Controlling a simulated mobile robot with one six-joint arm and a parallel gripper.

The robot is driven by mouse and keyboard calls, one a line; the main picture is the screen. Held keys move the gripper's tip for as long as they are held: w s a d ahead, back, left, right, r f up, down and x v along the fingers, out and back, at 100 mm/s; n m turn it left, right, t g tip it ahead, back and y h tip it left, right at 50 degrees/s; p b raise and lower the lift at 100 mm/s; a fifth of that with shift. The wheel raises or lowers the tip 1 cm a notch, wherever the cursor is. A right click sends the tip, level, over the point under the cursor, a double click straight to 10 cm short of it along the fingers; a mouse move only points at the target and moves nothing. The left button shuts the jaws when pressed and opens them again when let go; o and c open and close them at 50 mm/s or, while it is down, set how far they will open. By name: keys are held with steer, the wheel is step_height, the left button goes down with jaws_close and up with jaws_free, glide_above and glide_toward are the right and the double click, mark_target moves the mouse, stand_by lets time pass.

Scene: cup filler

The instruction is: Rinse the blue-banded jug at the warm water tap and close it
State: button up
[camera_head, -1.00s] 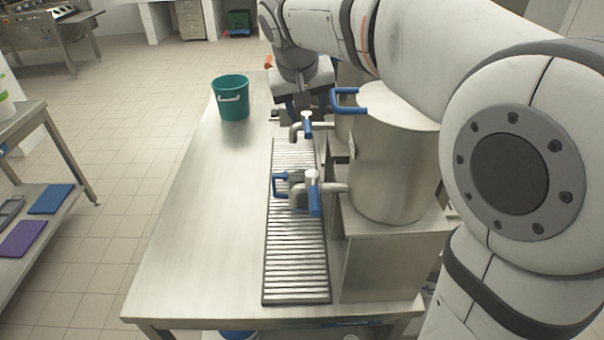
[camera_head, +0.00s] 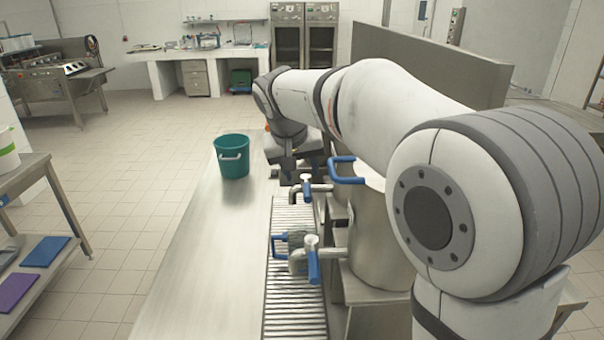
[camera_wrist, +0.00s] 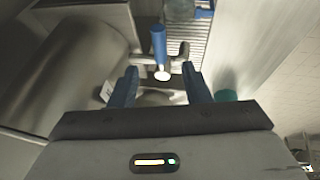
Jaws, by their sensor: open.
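My gripper (camera_head: 289,168) is beyond the far tap in the head view; its blue fingers show open and empty in the wrist view (camera_wrist: 160,88). The far tap (camera_head: 306,189) has a blue lever and white cap. A tap with a blue lever also shows just ahead of my fingers in the wrist view (camera_wrist: 158,48). The near tap (camera_head: 313,262) looks alike. I cannot tell which is warm. A small jug with a blue handle (camera_head: 278,244) stands on the grate by the near tap, partly hidden; its band cannot be made out.
Steel tanks (camera_head: 372,240) stand right of the taps; a blue handle (camera_head: 346,176) projects from one. The slatted drip grate (camera_head: 294,310) runs below the taps. A teal bucket (camera_head: 232,157) stands at the bench's far left. The bench (camera_head: 205,265) is clear left of the grate.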

mark_target(307, 189)
steer(key=p+x, duration=0.1)
steer(key=x, duration=0.5)
steer(key=shift+f, duration=0.25)
steer(key=shift+c, duration=0.4)
jaws_close()
